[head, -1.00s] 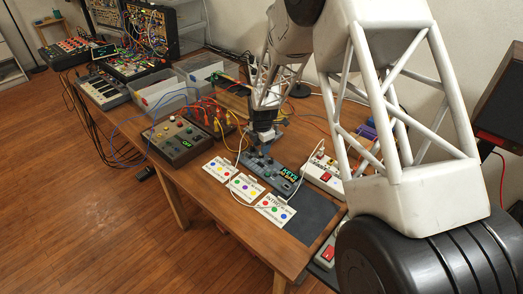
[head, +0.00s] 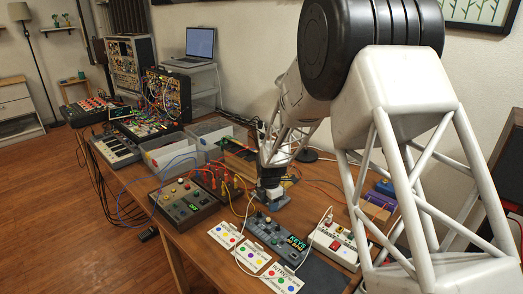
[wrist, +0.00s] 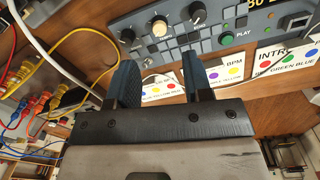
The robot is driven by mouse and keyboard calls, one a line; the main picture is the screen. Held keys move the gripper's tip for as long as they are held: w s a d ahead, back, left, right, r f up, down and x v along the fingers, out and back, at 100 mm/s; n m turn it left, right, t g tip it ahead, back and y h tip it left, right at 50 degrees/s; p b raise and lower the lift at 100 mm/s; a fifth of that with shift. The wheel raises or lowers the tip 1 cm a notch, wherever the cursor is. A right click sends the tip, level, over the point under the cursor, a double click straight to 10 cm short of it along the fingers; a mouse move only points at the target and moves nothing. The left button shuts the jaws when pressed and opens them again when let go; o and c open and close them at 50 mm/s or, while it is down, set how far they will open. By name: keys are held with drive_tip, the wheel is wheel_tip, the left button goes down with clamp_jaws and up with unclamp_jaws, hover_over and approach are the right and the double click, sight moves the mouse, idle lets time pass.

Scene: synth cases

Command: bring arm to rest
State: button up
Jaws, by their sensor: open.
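White label cards (head: 252,257) with coloured dots lie in front of the synth. I cannot tell the exact height of the fingers above the table.
Clear bins (head: 168,152), modular racks (head: 168,95) and a laptop (head: 200,45) are farther back. Loose cables cross the table.

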drive_tip(key=s+d+r+m, duration=0.3)
drive_tip(key=s+r+m, duration=0.1)
drive_tip(key=s+r, duration=0.3)
drive_tip(key=s+d+r+m+t, duration=0.1)
drive_tip(key=s+d+r+m, duration=0.25)
drive_tip(key=s+r, duration=0.4)
drive_tip(key=s+d+r+m, duration=0.2)
drive_tip(key=s+r+m, duration=0.35)
drive_tip(key=r, duration=0.25)
drive_tip(key=s+d+r+m, duration=0.1)
drive_tip(key=s+m, duration=0.2)
drive_tip(key=s, duration=0.5)
drive_tip(key=s+d+r+m, duration=0.2)
drive_tip(key=s+m, duration=0.2)
drive_tip(key=s, duration=0.5)
drive_tip(key=s+d+r+m+t, duration=0.1)
drive_tip(key=s+m, duration=0.3)
drive_tip(key=s, duration=0.5)
drive_tip(key=shift+s+d+r, duration=0.25)
drive_tip(key=shift+d+r, duration=0.15)
drive_tip(key=shift+r, duration=0.15)
drive_tip(key=shift+c, duration=0.3)
